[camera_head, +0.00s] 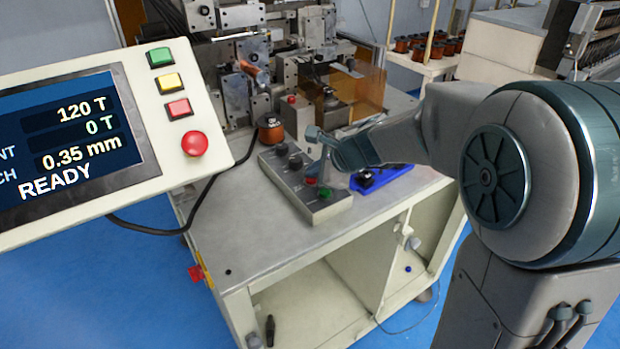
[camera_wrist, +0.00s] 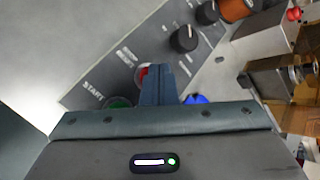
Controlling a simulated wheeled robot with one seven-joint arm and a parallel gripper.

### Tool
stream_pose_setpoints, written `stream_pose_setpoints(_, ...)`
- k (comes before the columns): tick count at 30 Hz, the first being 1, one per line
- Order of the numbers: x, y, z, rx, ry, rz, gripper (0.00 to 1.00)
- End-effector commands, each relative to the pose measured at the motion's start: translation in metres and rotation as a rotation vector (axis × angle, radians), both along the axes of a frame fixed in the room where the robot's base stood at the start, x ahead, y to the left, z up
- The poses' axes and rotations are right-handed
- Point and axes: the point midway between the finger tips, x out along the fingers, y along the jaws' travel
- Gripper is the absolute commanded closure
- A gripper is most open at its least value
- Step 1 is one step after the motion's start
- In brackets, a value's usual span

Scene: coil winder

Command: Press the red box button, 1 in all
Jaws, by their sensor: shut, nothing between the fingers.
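The grey control box (camera_head: 290,184) lies on the machine table, with dark knobs, a red button (camera_head: 311,181) and a green button (camera_head: 325,192) at its near end. My gripper (camera_head: 322,176) is shut and empty, its fingers pointing down beside the red button. In the wrist view, the shut fingers (camera_wrist: 157,70) cover part of the red button (camera_wrist: 143,76); a red and pale edge shows to their left. The green button (camera_wrist: 118,102), by the word START, is partly hidden by my gripper body. I cannot tell whether the fingertips touch the red button.
A tilted panel (camera_head: 72,200) at left reads READY and carries its own red round button (camera_head: 194,144). A blue tray (camera_head: 384,180) sits right of the control box. A copper spool (camera_head: 270,130) and the winding machine stand behind. The table's front left is clear.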

Motion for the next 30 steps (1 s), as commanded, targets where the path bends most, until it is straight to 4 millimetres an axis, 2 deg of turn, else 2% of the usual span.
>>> stream_pose_setpoints(10, 0.000, 0.000, 0.000, 0.000, 0.001, 0.001, 1.00)
stream_pose_setpoints(20, 0.000, 0.000, 0.016, 0.000, 0.000, 0.000, 1.00)
stream_pose_setpoints(30, 0.000, 0.000, 0.016, 0.000, 0.000, 0.000, 1.00)
